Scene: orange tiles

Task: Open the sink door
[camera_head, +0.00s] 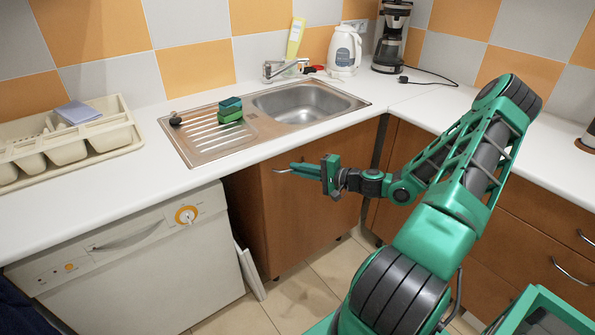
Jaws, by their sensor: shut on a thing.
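The brown wooden sink door (310,220) is below the counter, under the metal sink (305,103). A small part of its metal door handle (277,171) shows near the door's upper left. My gripper (291,169) reaches in from the right, with its fingers pointing left at the handle. The fingers are shut on the handle and hide most of it. A darker brown strip shows between the door's left edge and the dishwasher; I cannot tell whether the door stands ajar.
A white dishwasher (130,265) stands left of the door, with a white panel (250,270) leaning between them. The white counter (100,205) overhangs the door. Brown drawers (545,225) line the right side. Tiled floor (300,295) is clear in front of the door.

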